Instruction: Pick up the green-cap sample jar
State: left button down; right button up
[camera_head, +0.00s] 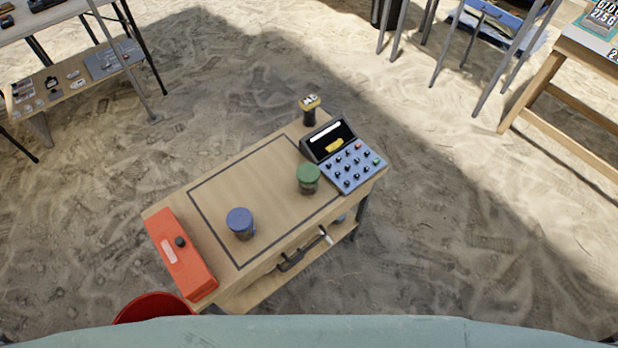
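The green-cap sample jar (308,179) stands upright on a small wooden table (225,200), inside a dark outlined rectangle near its right end. A blue-cap jar (240,223) stands in the same rectangle, to the left and nearer to me. Neither of my grippers shows in the head view.
A red box (181,257) lies at the table's left end. A console with buttons (352,167) and a dark upright item with a yellow top (310,110) stand at the right end. A red bucket (152,307) is below the table's left end. Sandy floor surrounds it.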

aim_at(311, 191)
jog(key=k+l+u, duration=0.1)
jog(key=l+u, duration=0.15)
jog(key=l, duration=0.15)
jog(key=k+l+u, duration=0.2)
jog(key=l, duration=0.2)
jog(key=l+u, duration=0.25)
jog(key=k+l, duration=0.05)
jog(key=l, duration=0.05)
